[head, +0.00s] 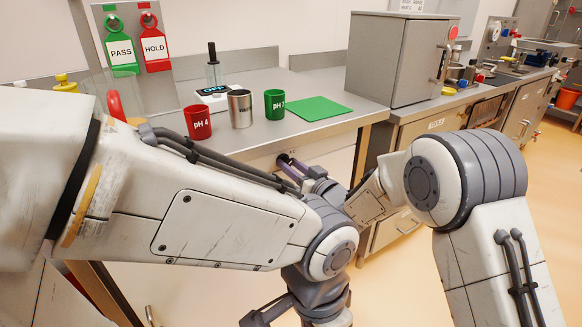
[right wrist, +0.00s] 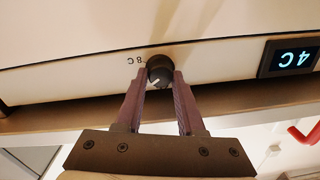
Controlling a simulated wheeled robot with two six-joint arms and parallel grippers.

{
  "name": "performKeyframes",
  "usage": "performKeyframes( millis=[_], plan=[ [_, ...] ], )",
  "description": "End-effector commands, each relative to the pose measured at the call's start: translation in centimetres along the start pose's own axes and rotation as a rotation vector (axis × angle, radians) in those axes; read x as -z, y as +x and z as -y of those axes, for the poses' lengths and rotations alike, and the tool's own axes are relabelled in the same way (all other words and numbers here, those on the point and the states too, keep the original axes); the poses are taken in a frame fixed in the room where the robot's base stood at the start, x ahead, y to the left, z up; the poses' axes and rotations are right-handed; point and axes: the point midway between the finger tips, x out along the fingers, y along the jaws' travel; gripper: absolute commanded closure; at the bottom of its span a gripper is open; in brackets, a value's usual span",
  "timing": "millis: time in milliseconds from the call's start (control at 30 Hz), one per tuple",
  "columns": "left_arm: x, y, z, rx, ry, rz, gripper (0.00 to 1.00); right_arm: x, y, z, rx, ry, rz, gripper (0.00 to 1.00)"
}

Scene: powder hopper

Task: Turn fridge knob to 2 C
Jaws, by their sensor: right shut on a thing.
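In the right wrist view, a small round dark knob (right wrist: 160,70) with a white pointer mark sits on a pale panel. The view is upside down, and the mark points to the lower left of the picture. An "8 C" label (right wrist: 134,61) is just left of the knob. A display (right wrist: 292,57) on the right reads 4 C. My right gripper (right wrist: 160,78) is shut on the knob, a purple finger on each side. Part of my left gripper (head: 262,316) shows at the bottom edge.
On the bench stand a red pH 4 cup (head: 198,123), a steel cup (head: 240,108), a green pH 7 cup (head: 274,104) and a green mat (head: 312,108). A grey cabinet (head: 375,60) stands right of them. My left arm crosses in front of the bench.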

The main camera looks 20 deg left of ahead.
Motion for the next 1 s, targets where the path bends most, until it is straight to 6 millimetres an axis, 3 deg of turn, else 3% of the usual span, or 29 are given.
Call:
performKeyframes(
  millis=[1000],
  plan=[
    [-0.4,7.2,0.5,0.0,0.0,0.0,0.5,-0.2,0.0,0.2,-0.009,-0.835,0.025,1.0]
  ],
)
